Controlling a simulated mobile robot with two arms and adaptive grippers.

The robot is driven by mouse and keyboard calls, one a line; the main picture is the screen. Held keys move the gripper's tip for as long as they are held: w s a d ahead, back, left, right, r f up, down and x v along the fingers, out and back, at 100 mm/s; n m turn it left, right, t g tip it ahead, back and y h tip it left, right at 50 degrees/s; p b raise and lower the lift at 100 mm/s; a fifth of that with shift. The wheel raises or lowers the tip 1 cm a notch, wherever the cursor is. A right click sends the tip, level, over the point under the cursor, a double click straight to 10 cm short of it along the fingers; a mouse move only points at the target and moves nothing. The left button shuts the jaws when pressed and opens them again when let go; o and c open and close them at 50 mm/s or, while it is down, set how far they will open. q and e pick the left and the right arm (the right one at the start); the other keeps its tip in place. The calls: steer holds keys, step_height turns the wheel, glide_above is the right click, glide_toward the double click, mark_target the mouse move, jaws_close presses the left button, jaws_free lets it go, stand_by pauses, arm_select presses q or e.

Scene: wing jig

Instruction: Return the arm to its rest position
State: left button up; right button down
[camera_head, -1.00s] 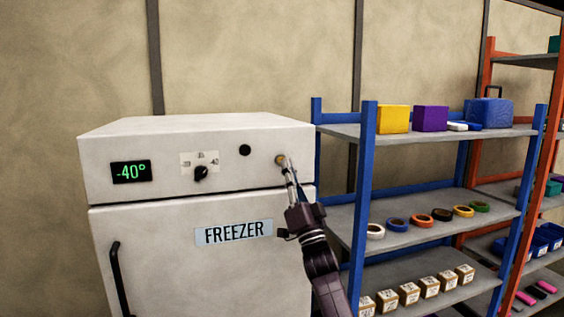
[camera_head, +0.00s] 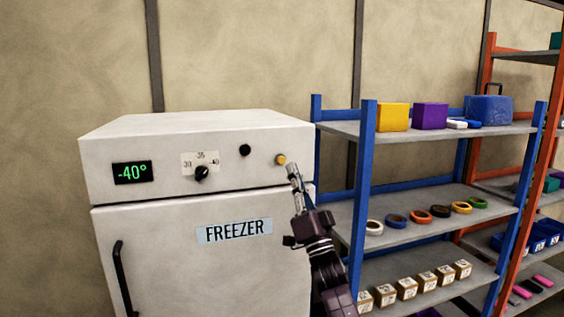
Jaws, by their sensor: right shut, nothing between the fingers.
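My right gripper (camera_head: 293,170) is shut and empty. Its fingertips point up at the front panel of the white freezer (camera_head: 150,250), just below and right of a yellow round button (camera_head: 281,160), and look apart from it. The freezer's display (camera_head: 132,172) reads -40°. A black dial (camera_head: 201,173) and a black round knob (camera_head: 245,150) sit on the same panel. The freezer door is shut, with a black handle (camera_head: 122,278) at its left. My left gripper is not in view.
A blue-framed shelf rack (camera_head: 362,200) stands close to the right of my right arm. It holds boxes, a blue case (camera_head: 488,110), several tape rolls (camera_head: 420,217) and small labelled boxes (camera_head: 407,287). An orange rack (camera_head: 530,210) stands further right.

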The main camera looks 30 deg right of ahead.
stand_by(0.3)
